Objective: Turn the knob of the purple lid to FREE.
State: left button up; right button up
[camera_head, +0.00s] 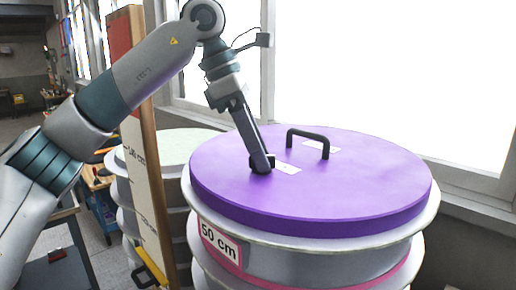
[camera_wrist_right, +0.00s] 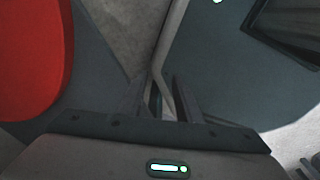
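The purple lid (camera_head: 350,195) lies flat on a large round grey mould. The knob cannot be made out; the gripper covers that spot. Whether its fingers are closed on anything cannot be seen.
A second round mould with a pale green top (camera_head: 170,147) stands behind on the left. A tall wooden board with markings (camera_head: 138,165) stands in front of it. A "50 cm" sign (camera_head: 220,243) is on the front mould's side. Windows line the back. A red surface (camera_wrist_right: 30,60) is left in the wrist view.

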pick_arm(q)
grip_shut()
jog(key=shift+f+b, duration=0.1)
jog(key=shift+b, duration=0.35)
jog(key=shift+n, duration=0.5)
jog(key=shift+o, duration=0.3)
grip_release()
jog(key=shift+r, duration=0.3)
